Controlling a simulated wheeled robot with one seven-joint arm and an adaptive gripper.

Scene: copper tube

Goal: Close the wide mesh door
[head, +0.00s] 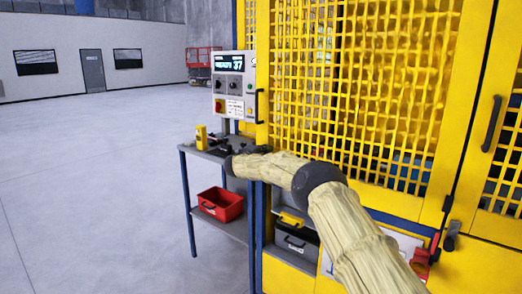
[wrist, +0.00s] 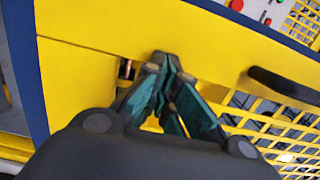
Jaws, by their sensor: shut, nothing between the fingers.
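The wide mesh door (head: 268,60) is a yellow frame with a yellow grid, filling the middle of the head view. A black upright handle (head: 258,106) is on its left edge. I cannot tell how far it stands from its frame. My gripper (wrist: 166,68) is shut and empty in the wrist view, its dark teal fingers close together in front of a yellow frame member. Whether they touch it is unclear. A black handle (wrist: 285,87) and yellow mesh lie to their right. In the head view, my arm reaches to the door's lower left, and the fingers are hard to make out.
A control box (head: 235,85) stands left of the door. Below it is a blue-legged table (head: 186,185) with a yellow device (head: 201,137) on top and a red bin (head: 221,204) on its shelf. Another mesh door (head: 475,195) is at the right. The floor at left is clear.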

